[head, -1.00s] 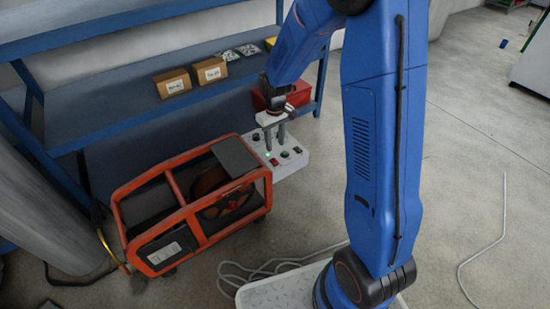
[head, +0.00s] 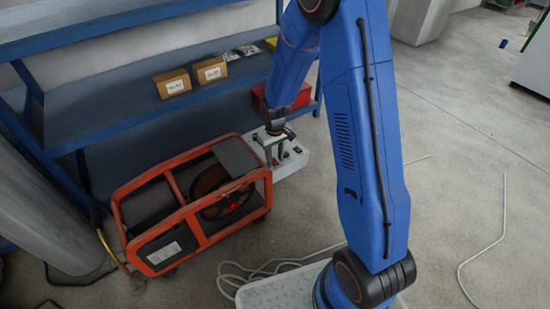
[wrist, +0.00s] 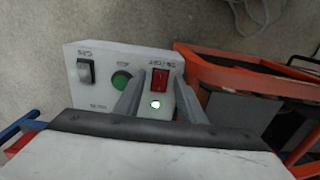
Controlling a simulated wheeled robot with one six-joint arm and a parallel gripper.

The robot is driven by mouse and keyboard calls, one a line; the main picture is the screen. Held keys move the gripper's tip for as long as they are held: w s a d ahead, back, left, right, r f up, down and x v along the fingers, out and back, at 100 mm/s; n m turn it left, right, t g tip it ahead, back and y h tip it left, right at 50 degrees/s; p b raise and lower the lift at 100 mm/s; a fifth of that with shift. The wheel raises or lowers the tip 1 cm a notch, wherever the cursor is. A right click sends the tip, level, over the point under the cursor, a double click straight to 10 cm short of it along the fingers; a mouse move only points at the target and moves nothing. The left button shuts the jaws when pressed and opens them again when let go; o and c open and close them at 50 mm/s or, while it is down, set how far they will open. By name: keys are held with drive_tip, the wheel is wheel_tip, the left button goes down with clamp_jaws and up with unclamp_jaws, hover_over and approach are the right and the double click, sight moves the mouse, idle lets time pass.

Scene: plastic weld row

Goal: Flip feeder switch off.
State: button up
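A light grey control box (head: 292,160) is at the right end of the orange-framed feeder unit (head: 197,185). The labels are too small to read surely. My gripper (head: 275,162) points down over the box, close to the panel. In the wrist view, my gripper (wrist: 158,98) has its fingers apart with nothing between them; the red switch shows beyond the gap. Contact with the panel cannot be told.
A blue shelf (head: 120,120) stands behind, with two cardboard boxes (head: 172,84) and a red bin (head: 300,97). A grey cable (head: 232,275) lies on the floor by my base. The floor to the right is mostly open.

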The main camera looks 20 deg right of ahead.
clamp_jaws()
drive_tip(key=shift+w, duration=0.1)
drive_tip(key=shift+w+a+g+h, duration=0.1)
drive_tip(key=shift+w+g+h, duration=0.1)
drive_tip(key=shift+g, duration=0.45)
drive_tip(key=shift+w+a+g+h, duration=0.1)
drive_tip(key=shift+w+g+h, duration=0.1)
drive_tip(key=shift+g, duration=0.45)
drive_tip(key=shift+o, duration=0.2)
unclamp_jaws()
drive_tip(key=shift+r, duration=0.1)
